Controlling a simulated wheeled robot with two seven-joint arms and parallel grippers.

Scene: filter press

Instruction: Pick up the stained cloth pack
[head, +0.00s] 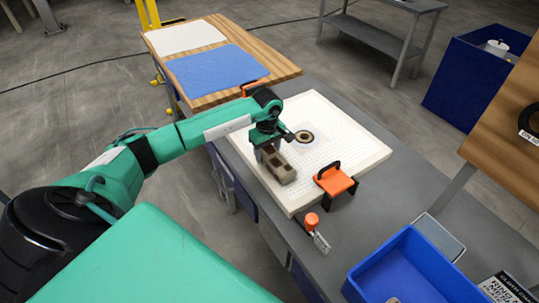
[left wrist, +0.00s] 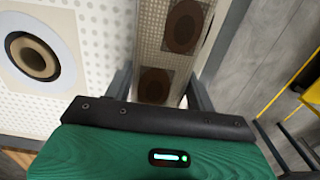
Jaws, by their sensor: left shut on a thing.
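The stained cloth pack (head: 282,171) is a small greyish-beige block with dark brown patches. It lies at or just over the left edge of the white perforated plate (head: 340,150); I cannot tell if it touches the plate. My left gripper (head: 268,152) is shut on the pack's far end from above. In the left wrist view, the pack (left wrist: 173,56) shows dark brown ovals on a speckled face, with a gripper finger on each side. The near part of the pack there is hidden by the gripper body. My right gripper is not in view.
A tan ring (head: 304,136) surrounds the plate's dark central hole. An orange knob (head: 312,220) and a blue tray (head: 415,275) are nearer. A blue cloth (head: 215,72) lies on the wooden table.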

